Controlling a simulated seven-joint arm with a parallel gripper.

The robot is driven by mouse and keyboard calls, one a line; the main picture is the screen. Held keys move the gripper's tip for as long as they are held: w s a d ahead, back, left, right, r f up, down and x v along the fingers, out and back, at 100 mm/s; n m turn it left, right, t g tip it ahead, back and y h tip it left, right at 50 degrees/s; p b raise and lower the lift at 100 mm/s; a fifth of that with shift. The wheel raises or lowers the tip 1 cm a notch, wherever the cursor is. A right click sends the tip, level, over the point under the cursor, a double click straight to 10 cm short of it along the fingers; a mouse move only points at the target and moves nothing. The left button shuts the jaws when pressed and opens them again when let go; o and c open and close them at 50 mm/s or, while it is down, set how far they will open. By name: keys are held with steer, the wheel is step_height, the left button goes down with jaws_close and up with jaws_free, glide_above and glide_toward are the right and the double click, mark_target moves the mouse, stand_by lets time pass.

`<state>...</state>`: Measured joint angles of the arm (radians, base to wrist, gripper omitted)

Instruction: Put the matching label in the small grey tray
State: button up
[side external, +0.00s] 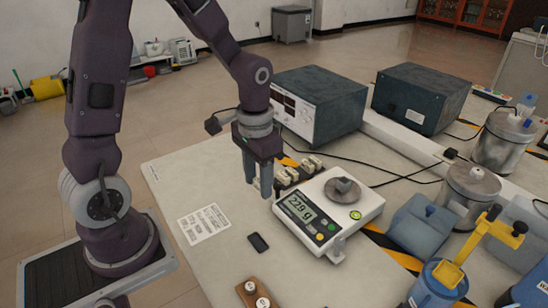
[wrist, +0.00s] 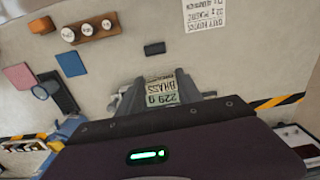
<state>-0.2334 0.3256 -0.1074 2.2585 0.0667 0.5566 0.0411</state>
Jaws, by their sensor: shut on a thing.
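My gripper (side external: 259,186) points down at the left of the balance and is shut on a pale label (wrist: 161,91). In the wrist view the label sits between the fingers, its text upside down, seeming to read "229 g BRASS". Several other pale labels (side external: 310,163) stand in a dark holder just right of my gripper. The white balance (side external: 328,228) bears a grey weight (side external: 343,187) and its display seems to read 229 g. A small dark grey tray (side external: 258,242) lies on the bench in front of the gripper and looks empty; it also shows in the wrist view (wrist: 155,48).
A printed sheet (side external: 204,224) lies flat at the left. A wooden block with white-topped pieces (side external: 253,293) is at the front. The bench around the tray is clear.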

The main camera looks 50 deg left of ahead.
steer(key=shift+s+d+f, duration=0.15)
steer(key=shift+s+f, duration=0.25)
steer(key=shift+f, duration=2.05)
steer(key=shift+s+d+f, duration=0.2)
steer(key=shift+s+f, duration=0.25)
steer(key=shift+f, duration=2)
steer(key=shift+s+d+f, duration=0.15)
steer(key=shift+s+f, duration=0.25)
steer(key=shift+f, duration=2.05)
steer(key=shift+f, duration=0.35)
steer(key=o, duration=1.4)
steer(key=o, duration=0.3)
